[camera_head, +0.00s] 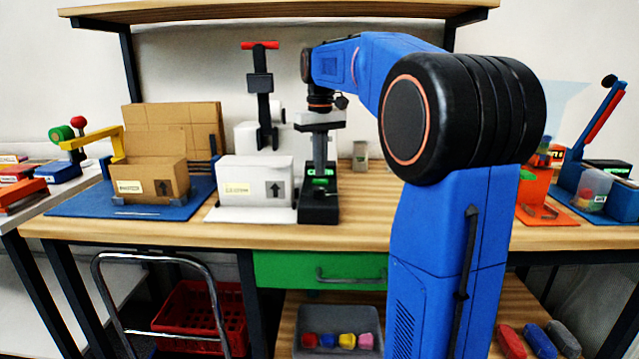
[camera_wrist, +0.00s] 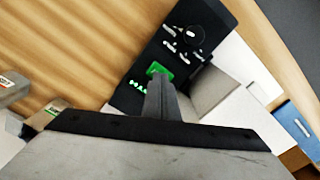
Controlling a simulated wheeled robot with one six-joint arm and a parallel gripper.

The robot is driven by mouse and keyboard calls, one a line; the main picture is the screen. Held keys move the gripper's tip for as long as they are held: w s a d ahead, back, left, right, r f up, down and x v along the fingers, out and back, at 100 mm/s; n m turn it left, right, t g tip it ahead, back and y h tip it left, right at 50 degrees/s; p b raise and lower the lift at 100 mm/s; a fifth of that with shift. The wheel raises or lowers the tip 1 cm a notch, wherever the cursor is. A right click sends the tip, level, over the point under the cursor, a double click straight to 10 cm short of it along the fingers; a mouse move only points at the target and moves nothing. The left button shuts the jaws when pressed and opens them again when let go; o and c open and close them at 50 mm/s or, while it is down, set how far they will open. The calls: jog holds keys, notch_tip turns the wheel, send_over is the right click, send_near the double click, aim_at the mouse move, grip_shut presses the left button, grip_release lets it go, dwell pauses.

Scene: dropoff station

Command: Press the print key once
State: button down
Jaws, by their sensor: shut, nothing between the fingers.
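The black key panel (camera_head: 319,210) stands on the table, right of the white box. In the wrist view the panel (camera_wrist: 186,42) lies slantwise, with a bright green square key (camera_wrist: 155,69), probably the print key. Small green marks and several small white-marked keys are also on it. My gripper (camera_head: 319,172) points down over the panel, fingers together and empty. In the wrist view my gripper (camera_wrist: 160,80) has its tips at the lower edge of the green key and hides part of it. I cannot tell whether they touch.
A white box (camera_head: 255,182) stands just left of the panel, with a black post with a red handle (camera_head: 262,90) behind it. A cardboard box (camera_head: 150,180) sits on a blue mat (camera_head: 75,205) further left. Bare tabletop (camera_head: 365,215) lies right of the panel.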

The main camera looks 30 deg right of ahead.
aim_at(320, 180)
jog(key=shift+f, duration=0.75)
dwell(0.8)
notch_tip(320, 180, up, 7)
dwell(1.2)
dwell(0.8)
